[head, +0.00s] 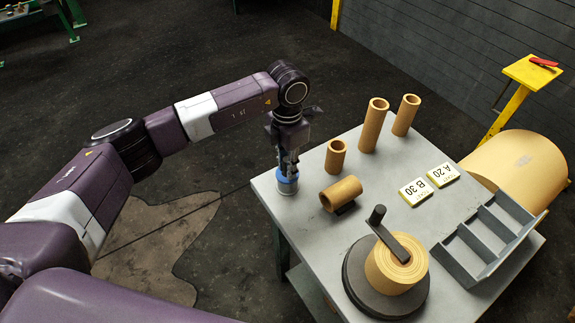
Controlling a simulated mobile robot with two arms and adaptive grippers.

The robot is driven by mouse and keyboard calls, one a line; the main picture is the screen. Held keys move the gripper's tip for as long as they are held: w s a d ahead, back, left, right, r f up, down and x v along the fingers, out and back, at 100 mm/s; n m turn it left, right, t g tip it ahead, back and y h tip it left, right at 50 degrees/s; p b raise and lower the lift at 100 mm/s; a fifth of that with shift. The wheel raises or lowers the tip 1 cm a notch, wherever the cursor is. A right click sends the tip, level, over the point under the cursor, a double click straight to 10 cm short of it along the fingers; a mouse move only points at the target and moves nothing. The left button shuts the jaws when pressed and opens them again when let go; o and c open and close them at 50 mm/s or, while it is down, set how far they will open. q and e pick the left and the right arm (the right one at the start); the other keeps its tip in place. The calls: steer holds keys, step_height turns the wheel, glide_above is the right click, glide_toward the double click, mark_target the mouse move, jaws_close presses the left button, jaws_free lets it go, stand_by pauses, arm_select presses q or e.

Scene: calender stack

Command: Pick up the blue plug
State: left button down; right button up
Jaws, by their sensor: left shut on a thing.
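The blue plug (287,184) is a short blue cylinder with a pale lower band, at the left corner of the grey table (400,166). My left gripper (288,171) points down from above and is shut on the plug. The fingers cover part of the plug's top. I cannot tell whether the plug still touches the tabletop. My right gripper is not in view.
Beside the plug a cardboard tube (341,194) lies on its side. Upright tubes stand behind, one short (335,157) and two tall ones (373,125) (406,115). Yellow cards (415,191), a grey divided tray (487,240) and a reel with a crank (396,264) fill the right and front.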

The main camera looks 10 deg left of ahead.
arm_select(q)
steer(key=shift+r, duration=0.1)
stand_by(0.3)
steer(key=shift+r, duration=0.15)
steer(key=shift+r+p, duration=1.3)
steer(key=shift+r, duration=1.9)
